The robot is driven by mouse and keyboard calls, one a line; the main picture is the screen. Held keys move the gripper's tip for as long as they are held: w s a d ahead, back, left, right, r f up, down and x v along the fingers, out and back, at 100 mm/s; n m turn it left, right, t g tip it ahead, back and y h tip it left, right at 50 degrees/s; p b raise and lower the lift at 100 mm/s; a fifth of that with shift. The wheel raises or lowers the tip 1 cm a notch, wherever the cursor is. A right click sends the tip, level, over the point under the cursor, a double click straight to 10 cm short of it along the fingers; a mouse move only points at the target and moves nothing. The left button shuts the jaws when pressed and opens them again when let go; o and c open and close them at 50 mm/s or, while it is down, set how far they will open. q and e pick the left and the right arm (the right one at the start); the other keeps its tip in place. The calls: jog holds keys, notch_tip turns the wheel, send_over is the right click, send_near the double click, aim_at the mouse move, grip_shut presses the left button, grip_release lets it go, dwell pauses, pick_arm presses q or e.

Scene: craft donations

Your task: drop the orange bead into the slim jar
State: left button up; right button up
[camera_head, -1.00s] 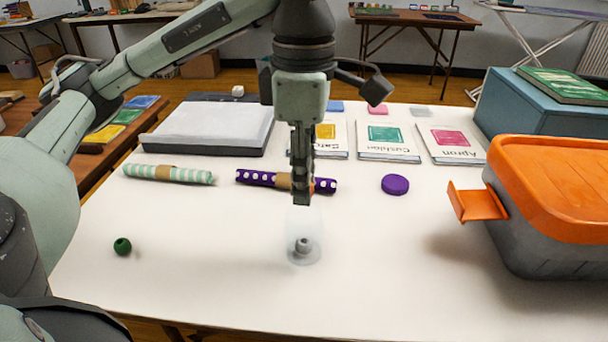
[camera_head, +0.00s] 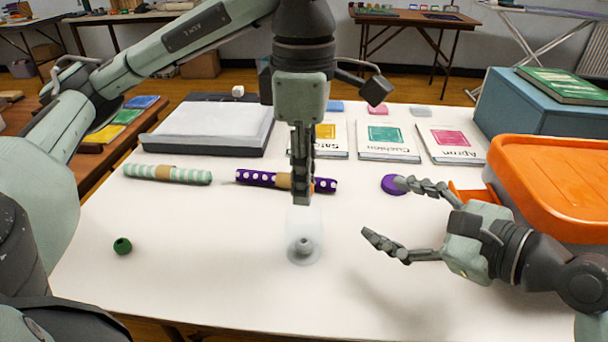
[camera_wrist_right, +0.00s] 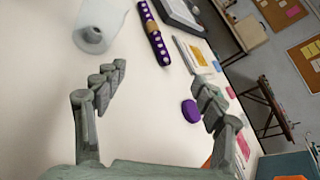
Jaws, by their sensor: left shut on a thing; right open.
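The slim jar (camera_head: 302,228) is clear and frosted and stands upright on the white table, with a grey bead (camera_head: 303,246) showing low inside it. It also shows in the right wrist view (camera_wrist_right: 104,15). My left gripper (camera_head: 302,190) points straight down just over the jar's top and is shut. A small bit of orange, apparently the orange bead (camera_head: 317,188), shows at the fingers' right edge; the fingers hide most of it. My right gripper (camera_head: 405,215) is open and empty, to the right of the jar, its fingers pointing left. It also shows in the wrist view (camera_wrist_right: 160,100).
A purple disc (camera_head: 389,185) lies behind my right gripper's upper finger. A dotted purple roll (camera_head: 255,178) and a striped roll (camera_head: 190,175) lie behind the jar. A green bead (camera_head: 122,246) is at left. An orange-lidded bin (camera_head: 560,185) stands at right. The front table is clear.

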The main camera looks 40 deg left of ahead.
aim_at(303, 226)
jog(key=s+f+m+g, duration=0.1)
jog(key=s, duration=0.1)
jog(key=s+f+g, duration=0.1)
jog(key=s, duration=0.1)
jog(key=s+f+m+g, duration=0.1)
jog(key=s, duration=0.1)
jog(key=shift+s+m+y, duration=0.3)
jog(key=shift+s, duration=0.05)
jog(key=shift+s+a+g, duration=0.15)
jog(key=shift+s+g, duration=0.15)
jog(key=shift+s, duration=0.25)
jog(key=x, duration=0.9)
jog(key=shift+a+f, duration=0.1)
jog(key=shift+a, duration=0.25)
jog(key=c, duration=0.9)
pick_arm(q)
jog(key=shift+f, duration=0.65)
jog(key=shift+f, duration=0.25)
jog(key=shift+f, duration=0.4)
